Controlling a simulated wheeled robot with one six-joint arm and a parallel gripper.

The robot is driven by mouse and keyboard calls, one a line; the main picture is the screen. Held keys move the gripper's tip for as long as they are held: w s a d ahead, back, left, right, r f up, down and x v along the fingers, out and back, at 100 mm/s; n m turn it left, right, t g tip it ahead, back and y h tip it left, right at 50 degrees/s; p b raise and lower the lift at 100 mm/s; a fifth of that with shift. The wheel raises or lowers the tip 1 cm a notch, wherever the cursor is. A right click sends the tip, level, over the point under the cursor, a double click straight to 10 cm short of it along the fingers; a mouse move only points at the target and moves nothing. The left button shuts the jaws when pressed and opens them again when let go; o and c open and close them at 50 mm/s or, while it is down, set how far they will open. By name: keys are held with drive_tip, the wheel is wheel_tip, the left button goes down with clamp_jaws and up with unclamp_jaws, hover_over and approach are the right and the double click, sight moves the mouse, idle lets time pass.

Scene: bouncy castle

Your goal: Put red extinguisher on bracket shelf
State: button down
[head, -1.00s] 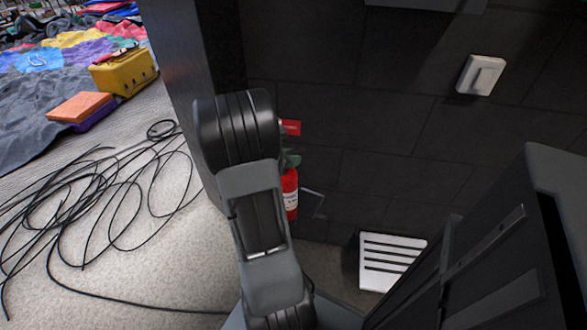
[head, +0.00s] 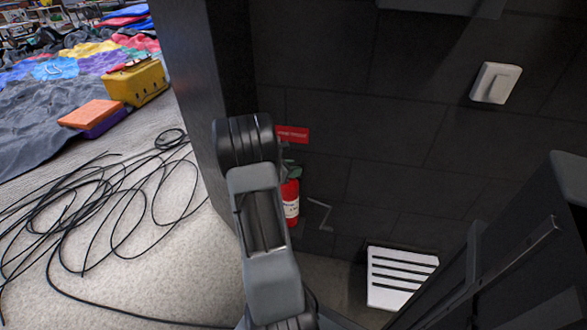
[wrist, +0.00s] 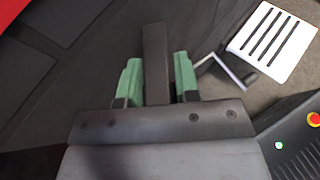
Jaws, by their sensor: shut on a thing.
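The red extinguisher (head: 291,204) with a white label hangs upright under my gripper (head: 291,169), close to the dark wall in the head view. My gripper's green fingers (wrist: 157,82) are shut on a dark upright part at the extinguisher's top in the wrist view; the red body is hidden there. The bracket shelf (head: 320,214), a thin grey angled frame, is low on the wall just right of the extinguisher. It also shows right of the fingers in the wrist view (wrist: 231,72). The extinguisher looks apart from it. My arm hides part of the extinguisher's left side.
A red sign (head: 293,134) is on the wall above. A white slotted vent (head: 398,279) is low to the right, and a white switch (head: 496,83) is higher up. A dark pillar (head: 195,90) stands left. Loose black cable (head: 90,225) covers the floor beyond it.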

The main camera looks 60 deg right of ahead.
drive_tip(key=shift+f+b, duration=0.35)
drive_tip(key=shift+f, duration=0.85)
drive_tip(key=c, duration=0.8)
unclamp_jaws()
drive_tip(key=shift+a+f, duration=0.1)
drive_tip(key=shift+c, duration=0.2)
drive_tip(key=shift+w+a+r, duration=0.1)
drive_tip(key=shift+a+r, duration=0.15)
drive_tip(key=shift+r, duration=0.05)
drive_tip(key=p+v, duration=0.3)
drive_tip(key=v, duration=0.9)
drive_tip(key=s+a+r+m+t+y, duration=0.1)
drive_tip(key=a+r+m+t+y, duration=0.1)
drive_tip(key=a, duration=0.9)
drive_tip(key=s+a+r+m+t+y, duration=0.1)
drive_tip(key=a+r+m+t+y, duration=0.2)
drive_tip(key=a+m+y, duration=0.3)
drive_tip(key=s+a+r+m+t+y, duration=0.2)
drive_tip(key=a+r+m+t+y, duration=0.1)
drive_tip(key=a, duration=1.3)
drive_tip(key=shift+a+r+m+t+y, duration=0.25)
drive_tip(key=shift+m+t+y, duration=0.2)
drive_tip(key=shift+m, duration=0.25)
